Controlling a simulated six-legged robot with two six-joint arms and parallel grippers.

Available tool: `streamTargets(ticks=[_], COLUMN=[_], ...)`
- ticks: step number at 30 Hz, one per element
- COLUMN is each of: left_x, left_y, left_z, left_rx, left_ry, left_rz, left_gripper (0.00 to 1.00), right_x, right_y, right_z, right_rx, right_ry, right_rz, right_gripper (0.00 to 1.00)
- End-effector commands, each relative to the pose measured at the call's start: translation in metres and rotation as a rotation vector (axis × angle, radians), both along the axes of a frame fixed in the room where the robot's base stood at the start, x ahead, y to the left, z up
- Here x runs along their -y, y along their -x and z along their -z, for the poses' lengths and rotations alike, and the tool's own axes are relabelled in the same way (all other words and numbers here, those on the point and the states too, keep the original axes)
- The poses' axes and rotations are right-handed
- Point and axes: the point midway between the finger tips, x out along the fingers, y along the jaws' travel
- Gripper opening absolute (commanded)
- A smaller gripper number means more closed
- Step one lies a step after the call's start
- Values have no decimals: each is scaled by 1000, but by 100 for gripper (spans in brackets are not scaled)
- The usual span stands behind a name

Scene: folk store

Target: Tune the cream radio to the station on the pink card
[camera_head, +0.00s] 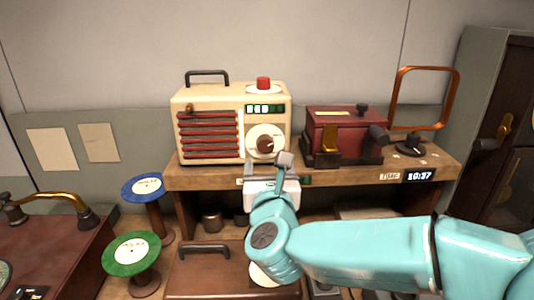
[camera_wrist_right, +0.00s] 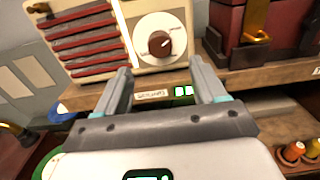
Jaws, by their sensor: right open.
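The cream radio (camera_head: 208,97) stands on the wooden shelf, with red slats on its left half. Its brown tuning knob (camera_head: 265,145) sits on a round white dial at the right of its front. A small green-lit display (camera_head: 265,109) is above the dial, and a red button (camera_head: 263,83) is on top. My right gripper (camera_head: 268,163) is just below and in front of the knob, open and empty. In the right wrist view the knob (camera_wrist_right: 160,44) shows beyond and between the open fingers (camera_wrist_right: 160,70), apart from them. I cannot make out a pink card. My left gripper is not in view.
A dark red box device (camera_head: 345,125) and a copper-framed stand (camera_head: 410,147) are right of the radio. The wooden shelf edge (camera_head: 215,180) runs below. Blue (camera_head: 143,187) and green (camera_head: 132,254) discs stand on spools at left. Two pale papers (camera_head: 52,149) hang on the wall.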

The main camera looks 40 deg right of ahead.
Motion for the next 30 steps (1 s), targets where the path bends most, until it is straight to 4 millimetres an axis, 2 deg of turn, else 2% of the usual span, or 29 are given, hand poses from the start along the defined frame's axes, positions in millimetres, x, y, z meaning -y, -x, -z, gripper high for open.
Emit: streamTargets(ticks=[15, 26, 30], left_x=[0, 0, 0], left_y=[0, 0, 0], left_z=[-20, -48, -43], left_rx=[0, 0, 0], left_ry=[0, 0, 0], left_rz=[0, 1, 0], left_gripper=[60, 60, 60], right_x=[27, 47, 47], right_y=[-43, -77, -77], right_z=[-1, -3, 1], right_rx=[-4, -4, -1], right_ry=[0, 0, 1], right_rz=[2, 2, -1], right_gripper=[70, 70, 70])
